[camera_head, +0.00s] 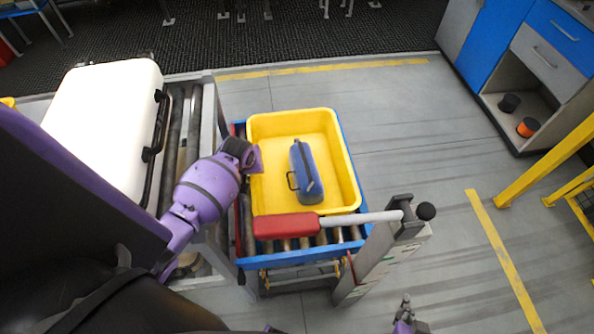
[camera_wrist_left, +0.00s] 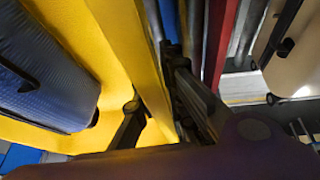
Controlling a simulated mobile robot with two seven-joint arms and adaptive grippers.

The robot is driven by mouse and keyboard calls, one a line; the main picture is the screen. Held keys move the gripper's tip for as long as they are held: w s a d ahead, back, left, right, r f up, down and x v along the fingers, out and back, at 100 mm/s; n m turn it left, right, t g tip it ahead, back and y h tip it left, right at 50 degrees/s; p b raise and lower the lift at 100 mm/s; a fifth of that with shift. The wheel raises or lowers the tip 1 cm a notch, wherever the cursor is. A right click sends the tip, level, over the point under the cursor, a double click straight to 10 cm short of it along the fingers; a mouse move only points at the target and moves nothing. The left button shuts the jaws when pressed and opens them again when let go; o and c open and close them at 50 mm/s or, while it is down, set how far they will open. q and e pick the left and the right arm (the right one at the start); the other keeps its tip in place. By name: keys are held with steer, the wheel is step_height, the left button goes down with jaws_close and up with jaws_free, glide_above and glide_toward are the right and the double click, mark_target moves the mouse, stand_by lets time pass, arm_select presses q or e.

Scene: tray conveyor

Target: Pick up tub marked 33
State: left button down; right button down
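A yellow tub (camera_head: 348,160) sits on a blue-framed roller stand, and no number can be read on it. Its near-vertical yellow wall also shows in the left wrist view (camera_wrist_left: 125,35). A blue handled case (camera_head: 308,172) lies inside it. My left gripper (camera_head: 250,158) is at the tub's left rim, partly hidden by its own wrist. In the left wrist view its dark fingers stand either side of the wall, one inside and one outside; whether they press on it is unclear. My right gripper (camera_head: 405,308) is low in the head view, apart from the tub; its opening is unclear.
A white case (camera_head: 105,115) with a black handle lies on the roller conveyor at left. A red-and-grey bar (camera_head: 330,221) on a post (camera_head: 385,262) crosses the tub's near side. Blue-grey cabinets and yellow rails stand at right. Floor right of the tub is clear.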

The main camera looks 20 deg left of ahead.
arm_select(q)
steer(key=shift+w+r, duration=0.15)
stand_by(0.3)
step_height(320, 180, up, 10)
steer(key=shift+r, duration=0.1)
stand_by(0.4)
